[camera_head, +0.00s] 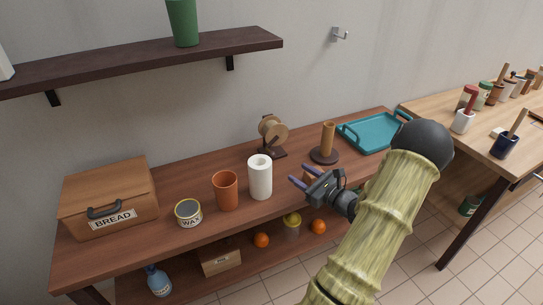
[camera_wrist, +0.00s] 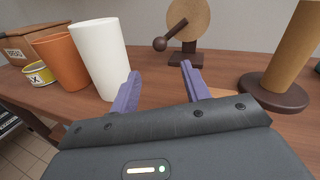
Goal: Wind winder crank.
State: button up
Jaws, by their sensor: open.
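The winder (camera_head: 272,136) stands on the wooden bench near the wall, with a tan round drum on a dark base. In the wrist view, the winder (camera_wrist: 187,27) is ahead of my gripper, and its crank (camera_wrist: 170,38) is a dark arm ending in a ball knob at the left of the drum. My gripper (camera_head: 299,175) is open and empty above the front part of the bench. Its two purple fingers (camera_wrist: 160,82) point toward the winder, apart from it. Nothing lies between the fingers close by.
A white cylinder (camera_head: 260,177) stands just left of my gripper, with an orange cup (camera_head: 225,190), wax tin (camera_head: 188,212) and bread box (camera_head: 108,199) further left. A brown post on a round base (camera_head: 327,142) and a teal tray (camera_head: 366,134) are right.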

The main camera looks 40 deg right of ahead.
aim_at(272, 155)
jog(key=w, duration=0.9)
jog(key=w+a, duration=0.1)
jog(key=w, duration=0.3)
jog(key=shift+w+a, duration=0.1)
jog(key=shift+w, duration=0.15)
grip_shut()
